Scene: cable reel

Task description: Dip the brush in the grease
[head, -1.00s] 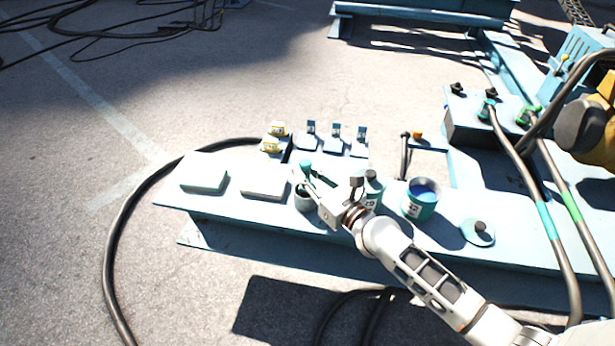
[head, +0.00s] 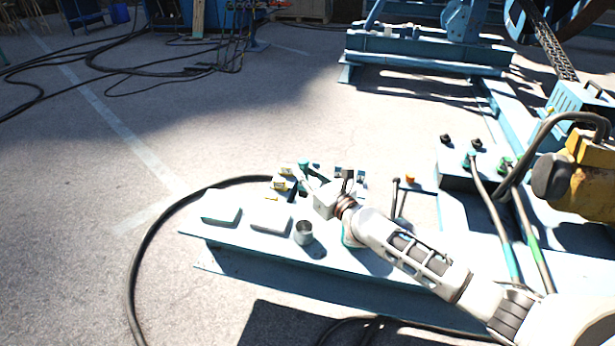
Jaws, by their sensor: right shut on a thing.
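My right gripper (head: 310,181) is shut on the brush (head: 303,164), of which mostly a small teal end shows. It is held above the bench's back part, behind the grey metal cup (head: 303,233). The brush's bristles cannot be made out. The cup stands upright on the bench and looks empty. A sliver of a teal tin (head: 350,239) shows beside my right forearm. The other tin and its contents are hidden behind that arm, so no grease is visible now. My left gripper is not in view.
The pale blue bench (head: 200,233) carries two flat pale blocks (head: 221,207) at its left and small yellow-labelled items (head: 283,183) at the back. An upright lever (head: 395,196) and thick cables (head: 490,200) are at the right. Open pavement lies behind and left.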

